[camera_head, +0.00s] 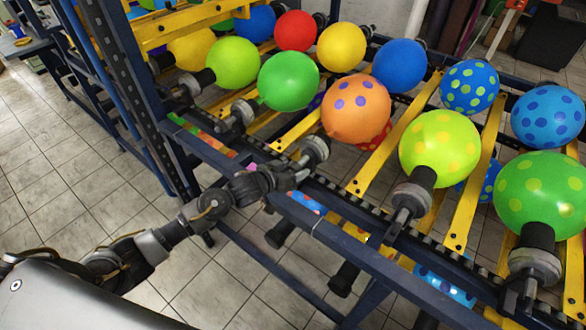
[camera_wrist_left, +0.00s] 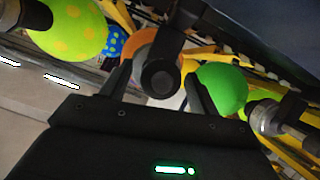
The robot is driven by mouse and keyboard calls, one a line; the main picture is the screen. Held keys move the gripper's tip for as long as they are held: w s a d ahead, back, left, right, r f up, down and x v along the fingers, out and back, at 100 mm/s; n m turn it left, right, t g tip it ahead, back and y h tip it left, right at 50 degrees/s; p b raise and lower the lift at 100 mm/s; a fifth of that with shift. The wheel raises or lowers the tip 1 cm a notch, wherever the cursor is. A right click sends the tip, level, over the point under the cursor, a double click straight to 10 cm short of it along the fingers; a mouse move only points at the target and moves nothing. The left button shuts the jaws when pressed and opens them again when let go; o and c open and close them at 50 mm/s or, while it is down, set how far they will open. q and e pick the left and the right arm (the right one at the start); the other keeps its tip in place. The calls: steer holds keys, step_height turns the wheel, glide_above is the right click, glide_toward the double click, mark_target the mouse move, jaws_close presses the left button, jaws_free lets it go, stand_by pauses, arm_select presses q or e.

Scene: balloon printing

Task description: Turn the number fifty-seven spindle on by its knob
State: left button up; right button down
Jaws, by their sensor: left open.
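My left gripper (camera_head: 290,175) reaches in from the left at the machine's front rail. It is open, its fingertips near the spindle (camera_head: 316,150) that bears the orange balloon with purple dots (camera_head: 356,108). In the left wrist view the round dark end of a spindle, its knob (camera_wrist_left: 159,78), lies between the two open fingers, with gaps showing on both sides. Part of the orange balloon shows behind it (camera_wrist_left: 140,56). I can read no number on any spindle, so I cannot tell which is fifty-seven. My right gripper is not in view.
A plain green balloon (camera_head: 289,81) on its spindle is to the left, a yellow-spotted lime balloon (camera_head: 440,148) to the right. Yellow bars (camera_head: 380,150) run between the spindles. The blue frame rail (camera_head: 350,250) crosses below my gripper. Tiled floor (camera_head: 75,190) is clear at left.

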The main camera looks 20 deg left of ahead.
arm_select(q)
steer(key=shift+w+f, duration=0.1)
steer(key=c, duration=1)
